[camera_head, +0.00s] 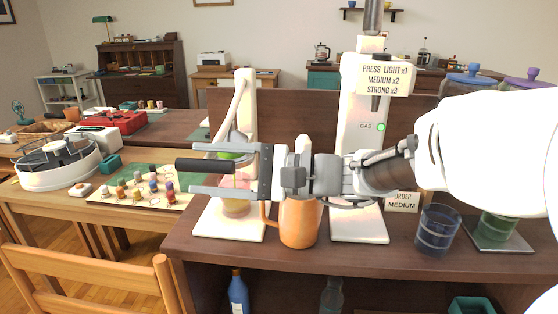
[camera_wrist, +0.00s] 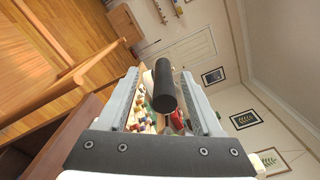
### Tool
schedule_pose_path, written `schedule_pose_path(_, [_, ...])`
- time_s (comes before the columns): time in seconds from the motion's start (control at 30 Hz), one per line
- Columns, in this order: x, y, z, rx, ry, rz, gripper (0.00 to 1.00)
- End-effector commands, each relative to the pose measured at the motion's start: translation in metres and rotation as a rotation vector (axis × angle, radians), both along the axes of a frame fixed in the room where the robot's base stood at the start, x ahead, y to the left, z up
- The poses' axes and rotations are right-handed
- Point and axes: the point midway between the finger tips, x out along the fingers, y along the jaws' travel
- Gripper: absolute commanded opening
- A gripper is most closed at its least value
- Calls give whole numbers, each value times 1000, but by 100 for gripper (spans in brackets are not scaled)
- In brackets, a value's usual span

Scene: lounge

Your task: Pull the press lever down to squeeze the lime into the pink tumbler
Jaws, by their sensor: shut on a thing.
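The white citrus press (camera_head: 245,100) stands on the dark counter, with its arm slanting down from the column top. Its black lever handle (camera_head: 187,164) points left, about level; it also shows in the wrist view (camera_wrist: 164,84). My gripper (camera_head: 198,168) points left and is shut on the handle, one finger above it and one below. A bit of green lime (camera_head: 228,155) shows in the press head behind the upper finger.
An orange mug (camera_head: 298,222) stands right beside the press, under my wrist. A second white machine (camera_head: 360,220) carries a sign (camera_head: 384,78) reading light x1, medium x2, strong x3. An order card (camera_head: 402,202) reads medium. A dark blue glass (camera_head: 437,230) stands further right.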

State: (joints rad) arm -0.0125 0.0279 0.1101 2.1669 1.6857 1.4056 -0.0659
Motion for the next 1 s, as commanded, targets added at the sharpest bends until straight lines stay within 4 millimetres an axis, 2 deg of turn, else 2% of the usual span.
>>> schedule_pose_path(0.03, [2,-13,0,-5,6,-13,57])
schedule_pose_path(0.4, [-7,-102,2,0,5,-10,57])
schedule_pose_path(0.6, [-11,-139,1,1,3,-6,57])
schedule_pose_path(0.8, [-13,-156,1,2,1,-2,57])
schedule_pose_path(1.0, [-14,-158,0,2,1,-1,57])
